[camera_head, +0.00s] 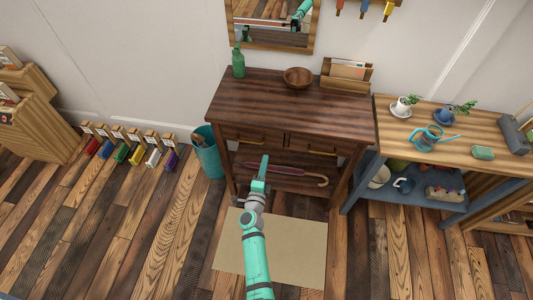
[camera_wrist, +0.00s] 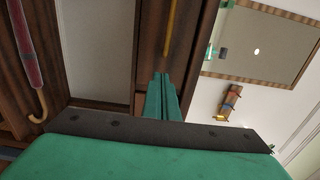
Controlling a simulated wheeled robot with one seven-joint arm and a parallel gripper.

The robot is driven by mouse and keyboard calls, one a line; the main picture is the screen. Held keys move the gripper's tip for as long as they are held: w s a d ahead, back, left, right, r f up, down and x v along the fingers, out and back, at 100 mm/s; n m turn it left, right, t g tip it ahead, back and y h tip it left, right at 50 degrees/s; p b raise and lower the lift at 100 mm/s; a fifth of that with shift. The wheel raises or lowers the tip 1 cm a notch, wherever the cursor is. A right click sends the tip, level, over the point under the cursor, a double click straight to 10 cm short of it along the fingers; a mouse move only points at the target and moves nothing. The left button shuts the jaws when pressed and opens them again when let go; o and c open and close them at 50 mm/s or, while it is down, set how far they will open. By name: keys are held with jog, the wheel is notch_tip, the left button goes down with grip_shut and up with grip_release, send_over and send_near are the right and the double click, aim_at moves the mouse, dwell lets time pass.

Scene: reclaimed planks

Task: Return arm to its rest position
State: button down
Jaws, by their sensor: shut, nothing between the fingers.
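My gripper (camera_head: 264,160) is at the end of my teal arm, raised in front of the dark wooden console table (camera_head: 300,112). In the wrist view my gripper (camera_wrist: 163,80) has its two teal fingers together, with nothing between them. The fingers point toward the front of the table, near a drawer with a brass handle (camera_wrist: 170,28). I cannot tell the exact gap between fingertips and drawer. The two drawers look closed in the head view.
An umbrella (camera_head: 285,174) lies on the table's lower shelf. A green bottle (camera_head: 238,64), a wooden bowl (camera_head: 298,77) and a letter holder (camera_head: 346,75) stand on top. A teal bin (camera_head: 207,155) is left; a plant bench (camera_head: 450,125) is right. A beige mat (camera_head: 290,245) lies below.

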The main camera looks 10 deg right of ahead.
jog(key=s+a+r+n+y, duration=0.15)
jog(key=s+n, duration=0.35)
jog(key=s, duration=0.9)
jog(key=s+a+r+n+y, duration=0.15)
jog(key=s+n, duration=0.35)
jog(key=s, duration=0.9)
jog(key=s+a+r+n+g+y, duration=0.1)
jog(key=s+r+n, duration=0.4)
jog(key=s, duration=0.4)
jog(key=s+a+r+n+g+y, duration=0.1)
jog(key=s+r+n, duration=0.5)
jog(key=s+r, duration=0.2)
jog(key=shift+a+v, duration=0.2)
jog(key=shift+v, duration=0.85)
